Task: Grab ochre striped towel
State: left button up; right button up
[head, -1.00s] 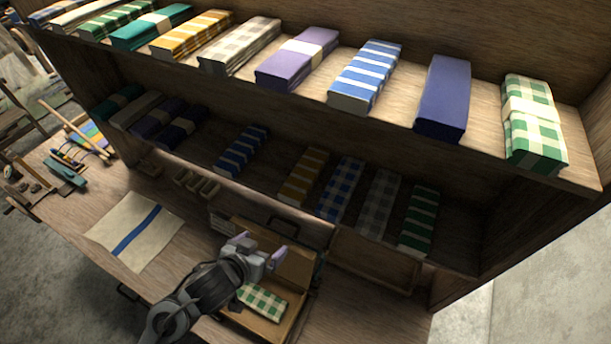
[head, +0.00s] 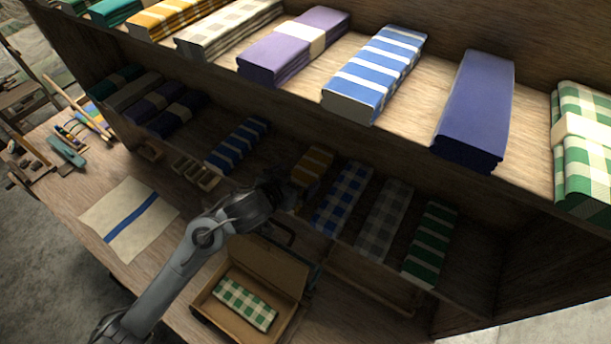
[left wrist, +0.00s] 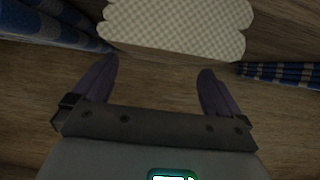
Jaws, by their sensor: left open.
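An ochre striped towel (head: 315,165) lies folded on the dim lower shelf, left of the blue checked towel. My left gripper (head: 285,195) is just in front of it, at the shelf, and partly covers its near end. In the left wrist view a pale tan, folded end (left wrist: 175,28), which appears to be this towel, lies ahead of the gripper. The left gripper (left wrist: 157,70) is open with nothing between its two purple fingers. The fingertips look short of the towel. Another ochre striped towel (head: 165,16) lies on the upper shelf. My right gripper is out of view.
A blue striped towel (head: 238,147) lies to the left on the lower shelf, a blue checked towel (head: 343,198) close to the right. The upper shelf overhangs them. An open box (head: 212,300) holding a green checked towel (head: 245,304) stands on the table below.

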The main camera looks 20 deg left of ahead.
aim_at(305, 173)
pick_arm(q)
jog(key=shift+x, duration=2.6)
jog(key=c, duration=0.9)
